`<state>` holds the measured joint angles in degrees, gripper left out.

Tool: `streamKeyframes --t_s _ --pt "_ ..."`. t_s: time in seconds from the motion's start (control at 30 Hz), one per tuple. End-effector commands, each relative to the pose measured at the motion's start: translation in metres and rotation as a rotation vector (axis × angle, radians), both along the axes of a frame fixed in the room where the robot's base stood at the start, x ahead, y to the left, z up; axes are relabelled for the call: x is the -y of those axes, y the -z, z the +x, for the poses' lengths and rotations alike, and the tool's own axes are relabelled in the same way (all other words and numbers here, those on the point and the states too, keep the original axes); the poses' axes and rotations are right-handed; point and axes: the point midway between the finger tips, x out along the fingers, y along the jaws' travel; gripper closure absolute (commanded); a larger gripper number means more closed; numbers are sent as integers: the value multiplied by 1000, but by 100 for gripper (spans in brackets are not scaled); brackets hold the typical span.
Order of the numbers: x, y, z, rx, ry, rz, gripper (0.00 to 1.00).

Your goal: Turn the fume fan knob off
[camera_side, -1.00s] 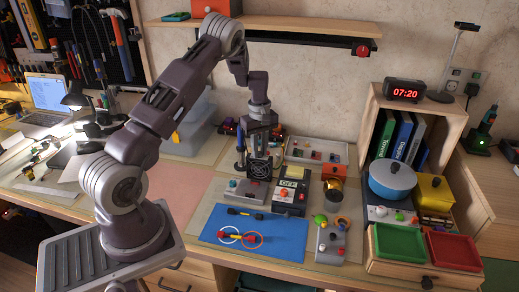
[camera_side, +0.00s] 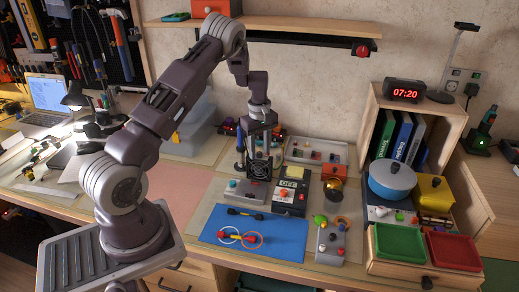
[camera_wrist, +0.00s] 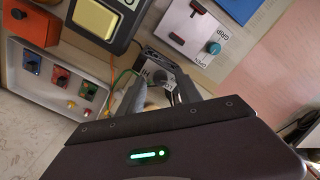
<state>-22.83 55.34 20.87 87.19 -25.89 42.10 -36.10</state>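The fume fan (camera_side: 259,169) is a black box with a round grille, standing on the workbench below my gripper (camera_side: 260,146) in the side view. In the wrist view, its small panel with printed markings (camera_wrist: 155,72) shows between the two grey fingers of my gripper (camera_wrist: 160,92). A dark knob (camera_wrist: 169,86) is partly visible there, close to the right finger. The fingers are apart, one on each side of the knob area. I cannot tell whether they touch the knob, and its exact setting is hidden.
A switch box marked OFF (camera_side: 290,195) stands to the right of the fan. A grey grip panel with a teal knob (camera_wrist: 204,36) lies nearby. A tray (camera_side: 316,155) is behind, and a blue mat (camera_side: 275,235) lies in front.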

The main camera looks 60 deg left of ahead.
Motion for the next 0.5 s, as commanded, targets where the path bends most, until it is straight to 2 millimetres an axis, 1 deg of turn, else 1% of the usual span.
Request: streamKeyframes --t_s 0.17,0.23,0.27,0.4,0.5 --pt "1 0 0 -2 1 -1 59" --pt "0 -4 0 0 1 0 59" --pt "0 -8 0 1 0 1 59" --pt "0 -38 1 3 2 2 59" --pt "0 -56 0 2 1 0 59"
